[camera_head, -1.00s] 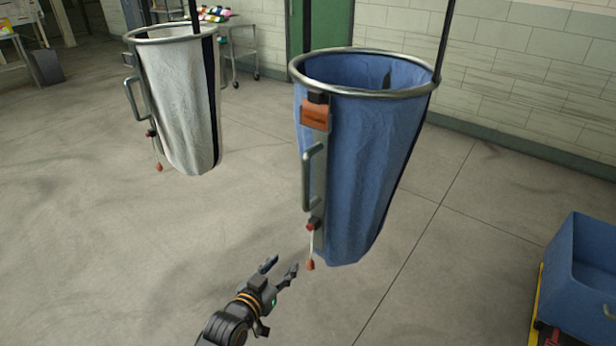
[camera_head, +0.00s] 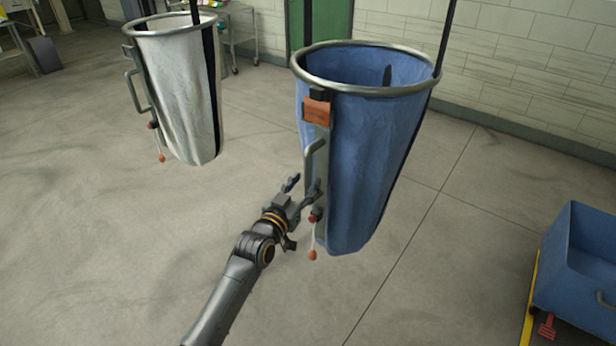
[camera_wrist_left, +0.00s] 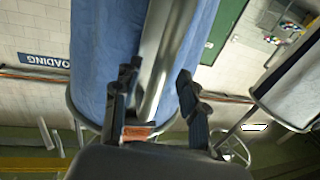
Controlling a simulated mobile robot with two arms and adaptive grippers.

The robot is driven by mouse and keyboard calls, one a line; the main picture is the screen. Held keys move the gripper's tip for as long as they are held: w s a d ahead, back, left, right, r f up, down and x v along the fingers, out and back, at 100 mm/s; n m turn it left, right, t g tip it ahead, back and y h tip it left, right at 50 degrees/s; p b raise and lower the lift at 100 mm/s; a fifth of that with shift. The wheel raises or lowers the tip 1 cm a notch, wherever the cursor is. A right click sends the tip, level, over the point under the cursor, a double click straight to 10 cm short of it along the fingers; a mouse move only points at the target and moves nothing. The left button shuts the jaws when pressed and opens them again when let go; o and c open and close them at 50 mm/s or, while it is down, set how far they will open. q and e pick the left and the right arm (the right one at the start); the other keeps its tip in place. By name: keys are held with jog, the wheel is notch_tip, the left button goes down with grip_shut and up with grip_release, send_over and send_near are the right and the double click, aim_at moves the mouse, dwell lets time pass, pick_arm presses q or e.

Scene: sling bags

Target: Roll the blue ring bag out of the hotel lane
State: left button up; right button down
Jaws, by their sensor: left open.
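The blue ring bag (camera_head: 370,165) hangs by dark straps from a round metal rim. A metal back strip on its left side carries an orange tag (camera_head: 317,110), a grey handle (camera_head: 308,158) and a red pull on a cord (camera_head: 312,254). My left gripper (camera_head: 303,188) is open at the lower end of the handle, close to the bag's left side. In the left wrist view, the open fingers (camera_wrist_left: 157,80) stand either side of the metal strip, with blue cloth (camera_wrist_left: 98,60) around it. I cannot tell if they touch the handle. My right gripper is not in view.
A white ring bag (camera_head: 175,95) hangs at the upper left, apart from the blue one. A blue bin (camera_head: 580,265) on a yellow-edged base stands at the lower right. A tiled wall (camera_head: 530,75) runs behind. The floor between is clear.

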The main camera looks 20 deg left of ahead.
pick_arm(q)
jog(key=shift+w+d, duration=0.15)
jog(key=shift+w, duration=1.05)
jog(key=shift+c, duration=0.3)
grip_shut()
